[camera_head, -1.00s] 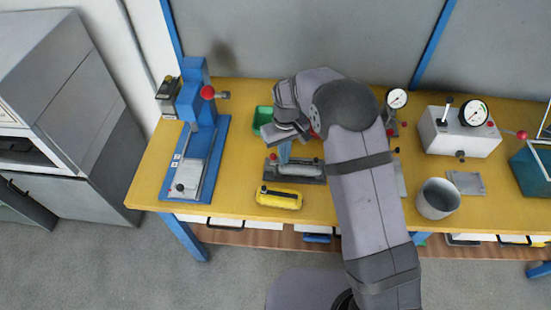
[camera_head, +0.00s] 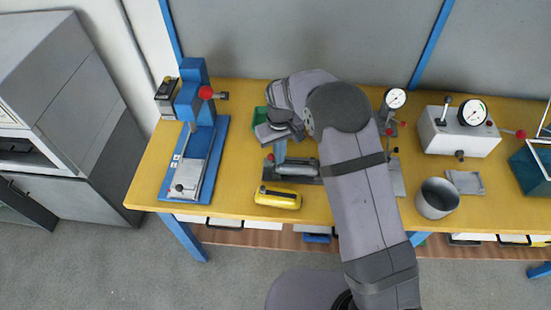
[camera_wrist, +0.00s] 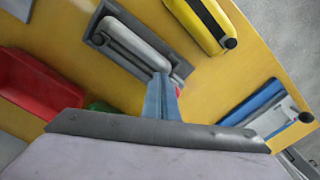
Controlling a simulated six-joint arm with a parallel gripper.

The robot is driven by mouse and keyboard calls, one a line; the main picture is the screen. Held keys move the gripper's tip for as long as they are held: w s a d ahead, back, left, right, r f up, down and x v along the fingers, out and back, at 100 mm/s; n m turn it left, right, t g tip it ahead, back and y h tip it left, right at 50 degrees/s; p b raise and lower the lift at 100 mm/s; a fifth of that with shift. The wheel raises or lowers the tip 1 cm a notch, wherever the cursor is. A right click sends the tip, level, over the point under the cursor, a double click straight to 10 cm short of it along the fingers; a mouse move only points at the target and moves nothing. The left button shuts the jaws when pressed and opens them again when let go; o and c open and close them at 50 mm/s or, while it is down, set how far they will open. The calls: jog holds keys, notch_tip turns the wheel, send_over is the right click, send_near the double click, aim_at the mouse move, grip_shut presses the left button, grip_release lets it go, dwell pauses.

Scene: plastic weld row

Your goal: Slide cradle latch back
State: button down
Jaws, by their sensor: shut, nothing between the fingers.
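The grey cradle (camera_head: 309,171) lies on the yellow bench with a light grey cylindrical part (camera_head: 297,168) in it. In the wrist view the cradle (camera_wrist: 95,27) runs diagonally, with the cylinder (camera_wrist: 140,45) along it. A small red knob (camera_head: 270,157), seemingly the latch's, shows at the cradle's left end. In the wrist view a bit of red (camera_wrist: 179,91) shows just beside my fingers. My gripper (camera_head: 280,158) is shut and empty, its blue fingers pointing down at the cradle's left end. In the wrist view my fingers (camera_wrist: 162,90) partly hide that end; I cannot tell whether they touch the knob.
A yellow tool (camera_head: 278,198) lies in front of the cradle. A blue press (camera_head: 196,120) stands to the left. A green bin (camera_head: 260,125) is behind, and a red bin (camera_wrist: 35,80) shows in the wrist view. A grey cup (camera_head: 437,198) and gauge box (camera_head: 458,133) stand right.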

jog(key=shift+s+a+f, duration=0.4)
jog(key=shift+a+f, duration=0.15)
jog(key=shift+a, duration=0.2)
jog(key=shift+d, duration=0.25)
jog(key=shift+d+f, duration=0.1)
jog(key=shift+d, duration=0.35)
jog(key=shift+w, duration=0.1)
jog(key=shift+w+d+r+p, duration=0.1)
jog(key=shift+w+r+p, duration=0.15)
jog(key=shift+r+p, duration=2.55)
jog(key=shift+r, duration=0.9)
